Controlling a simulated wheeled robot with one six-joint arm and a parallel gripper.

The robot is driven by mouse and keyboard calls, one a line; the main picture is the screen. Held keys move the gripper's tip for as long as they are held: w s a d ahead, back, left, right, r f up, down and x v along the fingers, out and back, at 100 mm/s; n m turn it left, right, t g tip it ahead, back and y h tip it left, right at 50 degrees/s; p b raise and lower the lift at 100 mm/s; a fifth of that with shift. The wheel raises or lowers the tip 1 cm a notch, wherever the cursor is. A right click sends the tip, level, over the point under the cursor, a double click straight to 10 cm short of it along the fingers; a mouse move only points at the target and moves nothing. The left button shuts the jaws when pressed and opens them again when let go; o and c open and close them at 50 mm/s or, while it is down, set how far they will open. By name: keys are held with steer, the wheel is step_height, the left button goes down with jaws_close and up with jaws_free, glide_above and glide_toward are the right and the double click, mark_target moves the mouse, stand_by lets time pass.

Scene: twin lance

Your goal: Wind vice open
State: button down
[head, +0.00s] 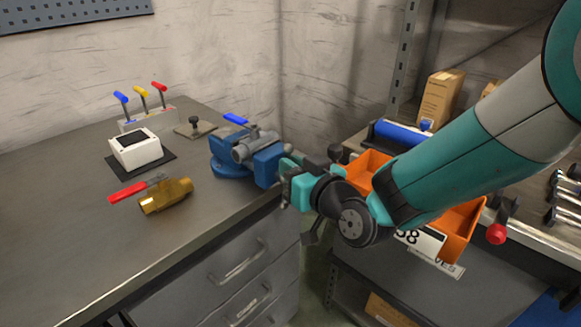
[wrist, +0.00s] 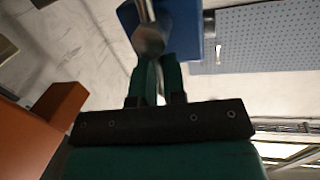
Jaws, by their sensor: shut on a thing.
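The blue bench vice (head: 228,162) stands at the right edge of the workbench in the head view, with its screw end facing my gripper. My gripper (head: 286,172) is at this front end, just past the bench edge. In the wrist view, its two green fingers (wrist: 157,78) are closed together on the grey metal vice handle (wrist: 148,38), in front of the blue vice body (wrist: 181,30). My gripper hides most of the handle in the head view. I cannot tell how wide the vice jaws stand apart.
A brass valve with a red lever (head: 166,196), a white box on a black mat (head: 136,148) and three coloured levers (head: 141,103) are on the bench. Orange bins (head: 462,228) stand behind my arm at the right. Drawers (head: 236,262) lie below the bench edge.

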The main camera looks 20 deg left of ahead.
steer(key=shift+w+m, duration=0.2)
steer(key=shift+m, duration=0.5)
steer(key=shift+r, duration=0.1)
steer(key=c, duration=1.2)
jaws_free()
steer(key=shift+d, duration=0.1)
steer(key=shift+b+v, duration=4.1)
steer(key=shift+v, duration=4.55)
steer(key=shift+w+r, duration=0.1)
steer(key=shift+r, duration=0.1)
